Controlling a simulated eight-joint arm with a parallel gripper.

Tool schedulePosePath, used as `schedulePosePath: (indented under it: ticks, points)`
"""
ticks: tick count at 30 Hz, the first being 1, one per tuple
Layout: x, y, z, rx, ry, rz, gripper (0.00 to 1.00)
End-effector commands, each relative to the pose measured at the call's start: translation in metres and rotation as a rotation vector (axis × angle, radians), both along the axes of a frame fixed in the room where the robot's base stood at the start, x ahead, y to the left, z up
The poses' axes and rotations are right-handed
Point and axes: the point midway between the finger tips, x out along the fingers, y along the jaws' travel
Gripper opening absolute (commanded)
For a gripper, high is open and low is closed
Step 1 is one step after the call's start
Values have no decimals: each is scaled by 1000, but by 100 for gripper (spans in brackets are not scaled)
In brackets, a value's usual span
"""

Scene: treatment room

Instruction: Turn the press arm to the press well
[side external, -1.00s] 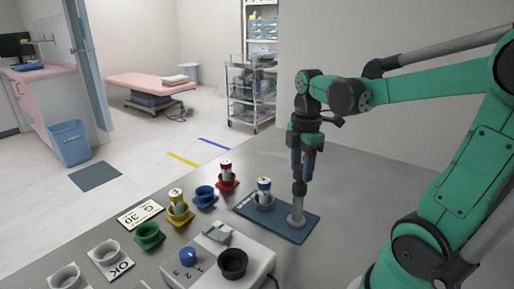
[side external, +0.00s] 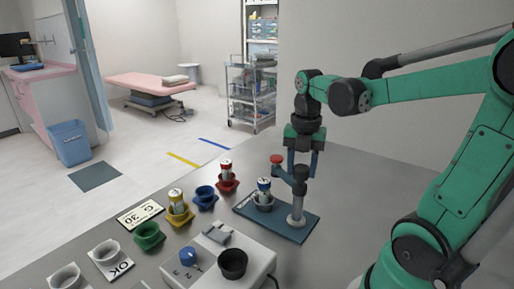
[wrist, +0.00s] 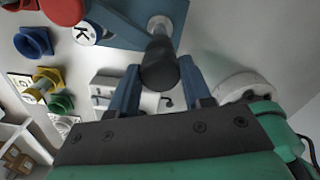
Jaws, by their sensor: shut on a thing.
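The press stands on a blue base plate (side external: 306,232) with a grey post (side external: 296,214). Its press arm (side external: 287,177) reaches left from the post's dark hub and ends in a red knob (side external: 277,159). My gripper (side external: 303,170) points down and is shut on the dark hub (wrist: 160,62), one blue finger each side.
Left of the press stand red (side external: 228,185), blue (side external: 205,201), yellow (side external: 180,218) and green cups (side external: 149,236); the red and yellow ones hold vials. A white box (side external: 208,262) with a blue knob and black cup is in front. The table right of the plate is clear.

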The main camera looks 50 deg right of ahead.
Motion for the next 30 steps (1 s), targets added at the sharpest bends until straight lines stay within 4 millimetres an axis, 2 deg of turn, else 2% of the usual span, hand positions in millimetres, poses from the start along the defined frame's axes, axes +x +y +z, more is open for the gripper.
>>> schedulePosePath:
  ticks: [6, 15, 30]
  points:
    - [0, -1, -1, -5, -2, 179, 0]
    - [0, -1, -1, -4, -2, 354, 0]
    - [0, -1, -1, -6, -3, 430, 0]
